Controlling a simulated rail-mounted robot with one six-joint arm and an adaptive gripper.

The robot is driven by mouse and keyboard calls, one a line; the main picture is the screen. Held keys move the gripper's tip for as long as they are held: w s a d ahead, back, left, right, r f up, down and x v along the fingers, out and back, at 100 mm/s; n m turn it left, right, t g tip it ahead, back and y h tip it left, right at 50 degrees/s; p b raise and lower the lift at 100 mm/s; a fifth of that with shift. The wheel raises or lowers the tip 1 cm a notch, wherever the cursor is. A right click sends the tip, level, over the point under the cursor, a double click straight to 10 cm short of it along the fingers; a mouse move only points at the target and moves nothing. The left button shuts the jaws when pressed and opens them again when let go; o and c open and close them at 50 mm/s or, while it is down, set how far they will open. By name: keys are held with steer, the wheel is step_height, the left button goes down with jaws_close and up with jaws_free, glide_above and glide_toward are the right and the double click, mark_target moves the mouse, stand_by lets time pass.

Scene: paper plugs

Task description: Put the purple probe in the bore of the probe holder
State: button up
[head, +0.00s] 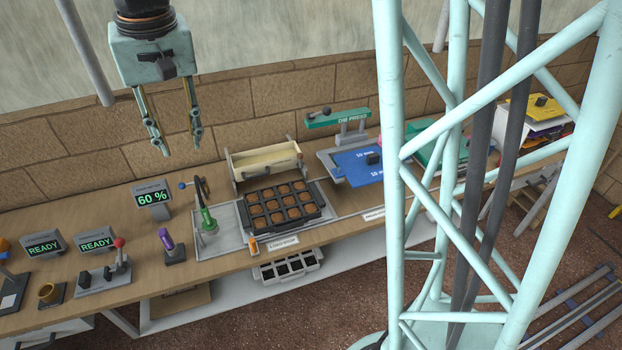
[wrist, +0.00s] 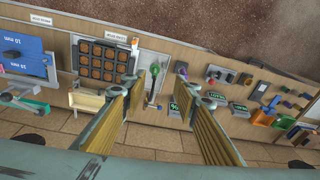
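The purple probe (head: 165,239) stands slightly tilted on a small dark grey block (head: 175,254), near the front of the bench and left of the grey tray. It shows small in the wrist view (wrist: 181,67), between my fingertips and the far edge. Whether that block is the probe holder, and its bore, I cannot tell. A brown cup-shaped piece (head: 47,292) on a dark plate stands further left. My gripper (head: 180,150) is open and empty, high above the bench. Its two fingers are wide apart in the wrist view (wrist: 163,84).
A green-handled tool (head: 208,220) stands in the grey tray, near the 60 % display (head: 153,198). Right of it is a black mould tray (head: 280,204) with brown plugs. Two READY displays (head: 96,241) and a red-knobbed lever (head: 119,244) stand left.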

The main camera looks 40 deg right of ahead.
steer(key=s+d+r+t, duration=0.1)
steer(key=s+d+r, duration=0.25)
steer(key=s, duration=0.45)
steer(key=s+d+r, duration=0.3)
steer(key=s+r, duration=0.2)
steer(key=s, duration=0.3)
steer(key=s+d+n+t, duration=0.1)
steer(key=s+d, duration=0.2)
steer(key=s, duration=1.5)
steer(key=shift+f+n, duration=0.25)
steer(key=shift+n, duration=0.15)
steer(key=shift+s, duration=0.1)
step_height(320, 180, down, 14)
steer(key=b, duration=1.4)
steer(key=shift+f+b, duration=0.2)
steer(key=shift+b, duration=0.1)
